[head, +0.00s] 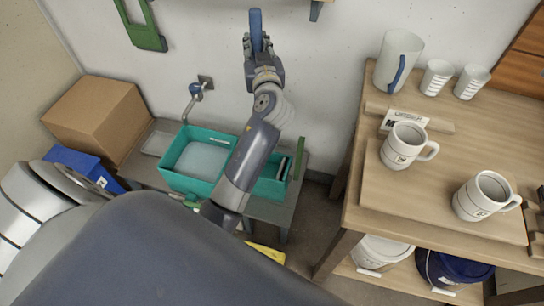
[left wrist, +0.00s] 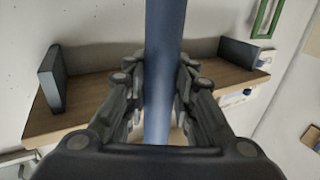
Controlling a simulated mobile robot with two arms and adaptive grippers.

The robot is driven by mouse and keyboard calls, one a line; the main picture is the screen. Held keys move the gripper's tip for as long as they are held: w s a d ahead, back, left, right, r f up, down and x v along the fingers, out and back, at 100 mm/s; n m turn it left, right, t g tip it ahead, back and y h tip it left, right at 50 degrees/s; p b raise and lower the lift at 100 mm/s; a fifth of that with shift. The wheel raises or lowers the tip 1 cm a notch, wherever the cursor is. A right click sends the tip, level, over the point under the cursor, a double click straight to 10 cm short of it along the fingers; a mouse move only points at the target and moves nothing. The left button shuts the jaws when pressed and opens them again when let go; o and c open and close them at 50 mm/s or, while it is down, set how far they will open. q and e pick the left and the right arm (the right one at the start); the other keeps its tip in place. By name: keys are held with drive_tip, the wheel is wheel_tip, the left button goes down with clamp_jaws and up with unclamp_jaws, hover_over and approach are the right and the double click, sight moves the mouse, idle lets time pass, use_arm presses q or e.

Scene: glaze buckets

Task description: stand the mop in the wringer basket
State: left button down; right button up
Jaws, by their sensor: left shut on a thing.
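My left gripper (head: 262,52) is raised in front of the wall and shut on a blue pole (head: 256,24), apparently the mop's handle. In the left wrist view the blue pole (left wrist: 163,45) runs upright between the fingers of my left gripper (left wrist: 158,88). The mop's head is not seen in either view. I cannot make out the wringer basket. A yellow thing (head: 266,254) on the floor shows only in part past my body, and I cannot tell what it is. My right gripper is not in view.
A low bench holds teal sink basins (head: 180,180) below a tap (head: 195,89). A cardboard box (head: 98,115) stands left. A wooden table (head: 480,145) with mugs and a pitcher (head: 398,55) stands right, a white bucket (head: 378,252) and a blue bucket (head: 455,268) beneath.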

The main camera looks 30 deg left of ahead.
use_arm(q)
drive_tip(key=shift+f, duration=0.3)
wheel_tip(320, 180, down, 17)
drive_tip(key=b, duration=0.1)
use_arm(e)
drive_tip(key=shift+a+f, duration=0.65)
use_arm(q)
drive_tip(key=shift+f, duration=0.1)
drive_tip(key=shift+f+b, duration=0.2)
drive_tip(key=shift+b, duration=0.15)
drive_tip(key=c, duration=1.3)
unclamp_jaws()
drive_tip(key=shift+c, duration=0.2)
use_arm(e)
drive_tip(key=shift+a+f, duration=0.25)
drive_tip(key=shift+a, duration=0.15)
use_arm(q)
drive_tip(key=shift+r, duration=0.1)
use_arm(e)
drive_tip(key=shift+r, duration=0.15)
